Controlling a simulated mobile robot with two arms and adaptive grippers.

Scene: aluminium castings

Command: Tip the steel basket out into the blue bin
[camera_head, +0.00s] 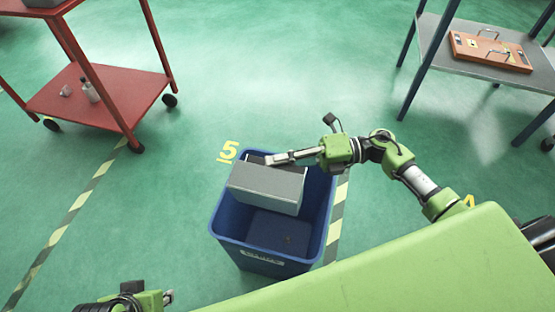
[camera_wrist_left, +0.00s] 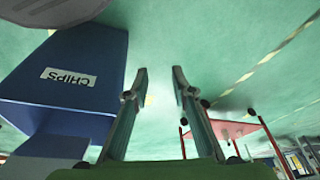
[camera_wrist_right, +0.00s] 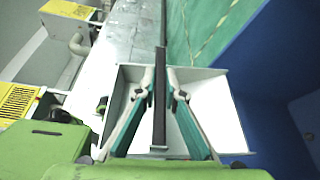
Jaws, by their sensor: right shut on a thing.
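The grey steel basket (camera_head: 266,187) is tilted over the mouth of the blue bin (camera_head: 222,238), a plain outer face towards the head camera. My right gripper (camera_head: 272,160) is shut on the basket's upper edge. In the right wrist view my right gripper (camera_wrist_right: 160,88) has its fingers on both sides of a dark upright strip, and the basket's pale inside (camera_wrist_right: 205,110) looks empty where it shows. A small dark speck shows low inside the bin. My left gripper (camera_wrist_left: 160,82) is open and empty, away from the bin, which bears a "CHIPS" label in the left wrist view (camera_wrist_left: 100,55).
A red cart (camera_head: 120,105) with small bottles stands at the upper left. A grey-topped table (camera_head: 440,55) with blue legs carries an orange-brown board (camera_head: 485,50) at the upper right. Green floor around the bin is clear, with striped floor lines.

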